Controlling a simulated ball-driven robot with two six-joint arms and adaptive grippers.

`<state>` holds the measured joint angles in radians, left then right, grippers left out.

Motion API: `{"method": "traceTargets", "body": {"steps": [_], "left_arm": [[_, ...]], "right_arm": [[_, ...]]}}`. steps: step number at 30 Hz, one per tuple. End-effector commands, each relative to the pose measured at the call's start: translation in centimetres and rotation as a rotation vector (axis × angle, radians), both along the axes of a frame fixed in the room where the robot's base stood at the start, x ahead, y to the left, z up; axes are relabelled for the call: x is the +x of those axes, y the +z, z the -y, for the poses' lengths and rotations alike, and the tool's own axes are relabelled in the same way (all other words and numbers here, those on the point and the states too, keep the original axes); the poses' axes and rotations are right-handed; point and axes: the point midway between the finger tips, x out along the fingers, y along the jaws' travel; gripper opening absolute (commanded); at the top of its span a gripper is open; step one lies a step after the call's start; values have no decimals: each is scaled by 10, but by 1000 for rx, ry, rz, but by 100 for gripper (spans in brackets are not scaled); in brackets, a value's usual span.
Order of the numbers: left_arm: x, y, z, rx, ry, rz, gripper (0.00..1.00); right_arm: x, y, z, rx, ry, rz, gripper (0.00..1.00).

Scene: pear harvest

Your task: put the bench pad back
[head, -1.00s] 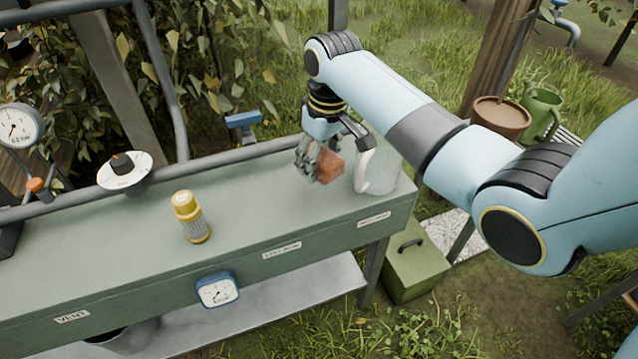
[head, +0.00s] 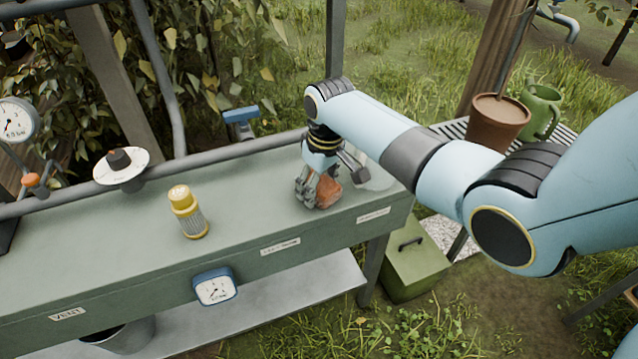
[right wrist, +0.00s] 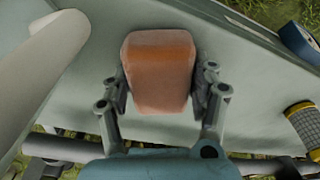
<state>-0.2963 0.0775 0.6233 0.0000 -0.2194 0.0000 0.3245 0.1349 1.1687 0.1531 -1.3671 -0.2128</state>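An orange-brown block (head: 328,191), which I take to be the bench pad, is between the fingers of my right gripper (head: 318,192) over the right part of the green bench (head: 130,235). In the right wrist view the block (right wrist: 160,70) has rounded edges, and the finger pads press it from both sides. It is at or just above the bench top; I cannot tell whether it touches. My left gripper is not in view.
A pale jug or jar (head: 378,180) stands close right of the gripper, mostly hidden by my arm. A yellow canister (head: 188,212) stands left on the bench. A pipe (head: 225,158) runs along the back edge. Bench top between canister and block is clear.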

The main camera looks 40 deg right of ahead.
Motion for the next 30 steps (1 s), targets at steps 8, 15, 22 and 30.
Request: {"method": "traceTargets", "body": {"steps": [8, 15, 22, 30], "left_arm": [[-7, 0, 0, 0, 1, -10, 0], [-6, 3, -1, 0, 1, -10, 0], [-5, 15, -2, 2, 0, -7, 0], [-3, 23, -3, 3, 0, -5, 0]], "right_arm": [[0, 0, 0, 0, 0, 0, 80], [0, 10, 0, 0, 0, 2, 80], [-5, 58, 1, 0, 1, 5, 80], [-12, 109, 2, -1, 1, 2, 80]]}}
